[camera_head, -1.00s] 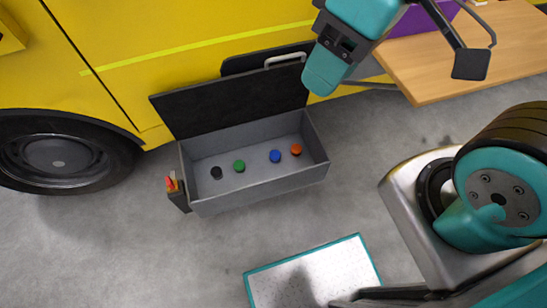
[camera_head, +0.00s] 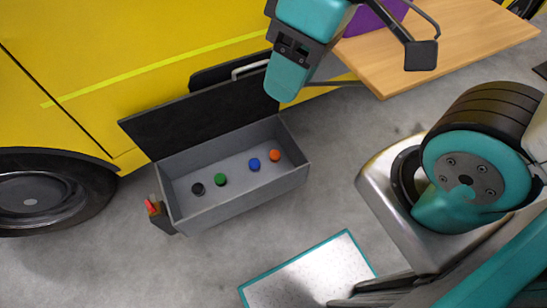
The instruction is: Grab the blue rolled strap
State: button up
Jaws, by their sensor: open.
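The blue rolled strap (camera_head: 254,164) sits upright, a small round roll, on the floor of the open grey bin (camera_head: 240,204). It stands between the green roll (camera_head: 220,180) and the orange roll (camera_head: 275,155). My gripper (camera_head: 421,55) shows at the top as a dark finger with a square pad, spread out to the right. The other finger is not clearly seen beside my teal and dark arm part. The gripper is open and holds nothing that I can see. It is well apart from the strap, up and to the right in the picture.
A black roll (camera_head: 198,189) lies at the bin's left end. The bin's dark lid (camera_head: 200,118) stands raised along its back, against the yellow vehicle (camera_head: 150,55). A wooden table (camera_head: 440,50) with a purple item (camera_head: 375,15) is at top right.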

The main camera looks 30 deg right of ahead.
aim_at(254, 164)
jog(key=z, duration=0.05)
jog(key=k, duration=0.4)
jog(key=u, duration=1.35)
jog(key=i, duration=0.75)
jog(key=z, duration=0.85)
jog(key=i, duration=0.45)
jog(key=z, duration=0.5)
